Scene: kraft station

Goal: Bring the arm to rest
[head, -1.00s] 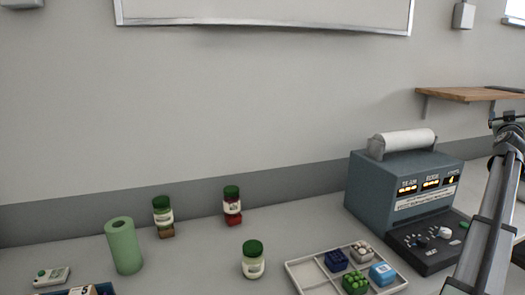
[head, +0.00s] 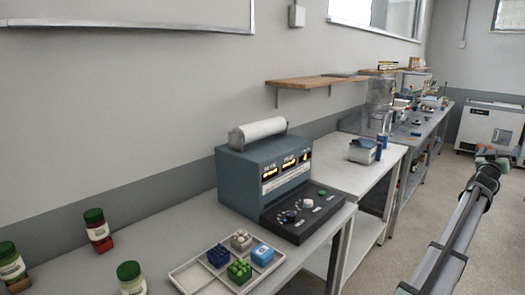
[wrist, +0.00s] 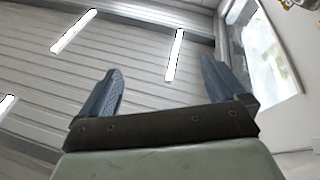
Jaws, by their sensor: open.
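My gripper shows in the wrist view (wrist: 163,90), its two blue-grey fingers wide apart with nothing between them. Behind the fingers are the ceiling with its strip lights and a window, so the gripper points upward. In the head view my arm stretches up from the bottom right, over the floor and clear of the tables. The gripper itself is hard to make out there.
A tray (head: 188,270) with several small coloured items, a blue-grey machine (head: 235,180) with a roll on top, and jars with green lids (head: 97,230) stand on the near table. A second table (head: 345,172) and open floor (head: 410,225) lie to the right.

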